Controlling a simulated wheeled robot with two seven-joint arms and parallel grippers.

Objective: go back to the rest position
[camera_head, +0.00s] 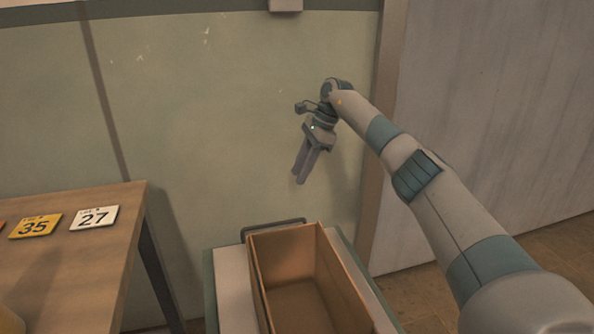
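My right arm comes in from the lower right and reaches forward. My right gripper (299,178) hangs in the air in front of the pale green wall, above and beyond the open box. Its two fingers point down and look close together, with nothing seen between them. From this angle I cannot tell whether they are parted or shut. My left gripper is not in view.
An empty brown open box (258,285) stands on a cart (230,285) with a dark handle. A pale panel (490,120) stands at right.

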